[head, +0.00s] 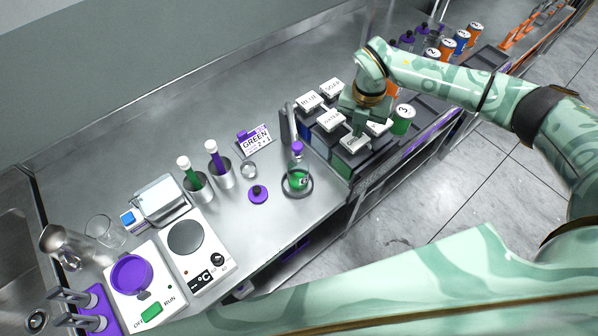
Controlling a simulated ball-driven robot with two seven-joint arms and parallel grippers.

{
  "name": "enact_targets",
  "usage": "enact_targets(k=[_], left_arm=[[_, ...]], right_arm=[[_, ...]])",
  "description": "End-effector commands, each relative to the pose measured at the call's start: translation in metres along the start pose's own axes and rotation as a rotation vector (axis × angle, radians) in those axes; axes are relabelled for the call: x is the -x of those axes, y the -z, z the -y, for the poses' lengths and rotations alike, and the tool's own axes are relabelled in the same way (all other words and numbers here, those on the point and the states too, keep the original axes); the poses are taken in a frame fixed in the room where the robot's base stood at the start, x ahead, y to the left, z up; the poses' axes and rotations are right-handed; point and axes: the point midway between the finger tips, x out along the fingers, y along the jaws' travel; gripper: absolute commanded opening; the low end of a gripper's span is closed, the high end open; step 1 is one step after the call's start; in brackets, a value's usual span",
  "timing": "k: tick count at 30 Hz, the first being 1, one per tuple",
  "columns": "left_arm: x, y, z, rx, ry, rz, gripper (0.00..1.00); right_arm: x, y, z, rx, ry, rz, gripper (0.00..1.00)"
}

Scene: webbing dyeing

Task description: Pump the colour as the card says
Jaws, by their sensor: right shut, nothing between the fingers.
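A card (255,140) reading GREEN, with smaller marks I cannot read surely, stands in a purple holder on the steel bench. A block of dispensers with white labelled pump tops stands right of it: BLUE (308,101), SOAP (332,88) and WATER (331,121) are legible. My right gripper (357,134) is shut and empty, pointing down at the front pump top (355,145), whose label is partly hidden; I cannot tell whether they touch. A glass flask (297,184) with green at its base and a purple top stands before the block. My left gripper is not in view.
A green can (403,119) stands right of the pumps. The bench's front edge runs below the flask.

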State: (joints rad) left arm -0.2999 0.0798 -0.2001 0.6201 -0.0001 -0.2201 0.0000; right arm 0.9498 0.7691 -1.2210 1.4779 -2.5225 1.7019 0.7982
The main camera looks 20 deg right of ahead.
Motion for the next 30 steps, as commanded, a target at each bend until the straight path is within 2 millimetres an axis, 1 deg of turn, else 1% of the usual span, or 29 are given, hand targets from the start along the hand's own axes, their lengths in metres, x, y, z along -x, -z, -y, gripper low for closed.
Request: enact_targets(k=[17, 20, 30], left_arm=[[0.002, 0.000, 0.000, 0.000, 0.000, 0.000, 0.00], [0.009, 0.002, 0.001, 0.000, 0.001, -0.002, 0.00], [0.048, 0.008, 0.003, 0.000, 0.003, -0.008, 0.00]], right_arm=[[0.002, 0.000, 0.000, 0.000, 0.000, 0.001, 0.00], [0.010, 0.000, 0.000, 0.000, -0.001, 0.001, 0.00], [0.052, 0.000, 0.000, 0.000, -0.001, 0.001, 0.00]])
